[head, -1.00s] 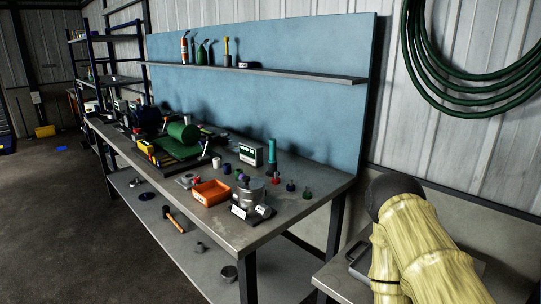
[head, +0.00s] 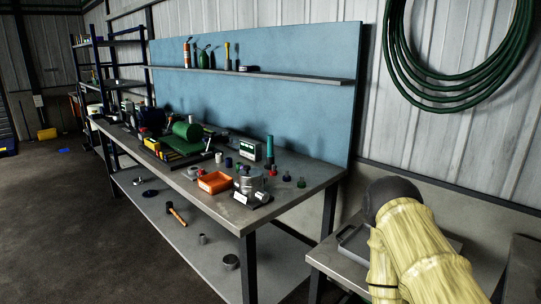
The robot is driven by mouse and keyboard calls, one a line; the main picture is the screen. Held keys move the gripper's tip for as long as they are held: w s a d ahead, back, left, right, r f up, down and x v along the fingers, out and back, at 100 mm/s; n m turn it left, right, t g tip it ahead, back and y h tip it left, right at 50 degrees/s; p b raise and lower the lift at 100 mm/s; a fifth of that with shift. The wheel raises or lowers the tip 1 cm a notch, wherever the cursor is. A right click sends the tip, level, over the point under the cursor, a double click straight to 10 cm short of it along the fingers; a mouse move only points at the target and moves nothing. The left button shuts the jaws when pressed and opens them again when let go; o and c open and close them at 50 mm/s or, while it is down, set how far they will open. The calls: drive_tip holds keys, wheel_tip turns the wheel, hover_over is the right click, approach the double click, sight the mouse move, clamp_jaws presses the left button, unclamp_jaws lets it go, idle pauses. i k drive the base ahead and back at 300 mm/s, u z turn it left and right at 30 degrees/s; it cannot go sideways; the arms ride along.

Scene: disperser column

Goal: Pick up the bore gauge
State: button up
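I cannot tell for sure which item is the bore gauge at this size. A slim upright teal cylinder (head: 270,149) stands towards the back right of the workbench (head: 215,222). Near it are a grey metal device (head: 249,183), an orange bin (head: 214,182), a white-and-green box (head: 250,149) and several small coloured pieces. My arm, in a yellow sleeve with a dark joint, fills the lower right. My gripper is not visible.
The bench's lower shelf (head: 195,240) holds a hammer (head: 176,217) and round metal parts. Machinery with a green drum (head: 187,130) stands further left. A side table (head: 330,262) with a grey tray (head: 354,243) is beside my arm. Open floor (head: 70,220) lies at left.

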sight(269, 138)
drive_tip(key=u, duration=0.45)
drive_tip(key=i, duration=0.95)
drive_tip(key=z, duration=0.35)
